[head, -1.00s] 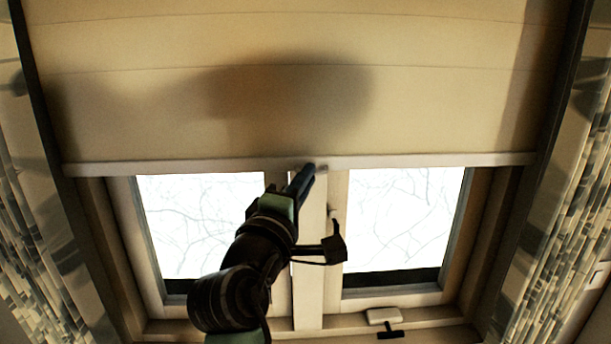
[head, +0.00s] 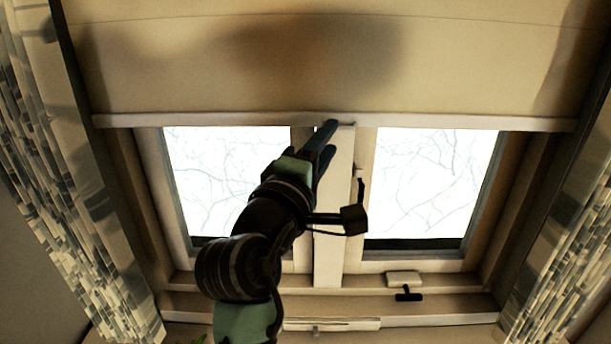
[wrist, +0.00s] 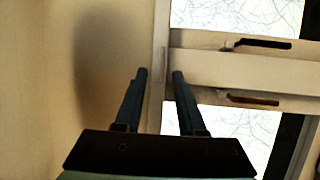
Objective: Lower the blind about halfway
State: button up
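The cream blind (head: 200,70) hangs over the top of the window, its pale bottom bar (head: 450,120) just above the glass panes. In the wrist view the bar (wrist: 157,100) runs upright in the picture, with the blind cloth (wrist: 50,80) on its left. My gripper (head: 331,138) is at the middle of the bar in the head view. Its two dark fingers stand apart. In the wrist view the fingertips (wrist: 159,73) lie on either side of the bar's line, with gaps showing. I cannot tell whether either finger touches it.
The window has two bright panes (head: 430,190) and a central post (head: 333,220) behind my gripper. Patterned curtains hang at the left (head: 60,190) and right (head: 560,250). A handle (head: 405,285) sits low on the frame, above the sill.

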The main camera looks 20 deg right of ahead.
jog(key=b+v, duration=0.2)
jog(key=v, duration=0.8)
jog(key=shift+s, duration=0.1)
jog(key=s+a+r+m+t+y, duration=0.4)
jog(key=s+r+t+y, duration=0.1)
jog(key=r, duration=0.5)
jog(key=s+a+r+m+t+y, duration=0.5)
jog(key=s+r+t+y, duration=0.1)
jog(key=r, duration=0.4)
jog(key=shift+r+m+t+y, duration=0.25)
jog(key=shift+m+t+y, duration=0.05)
jog(key=shift+t+y, duration=0.35)
jog(key=shift+a, duration=0.1)
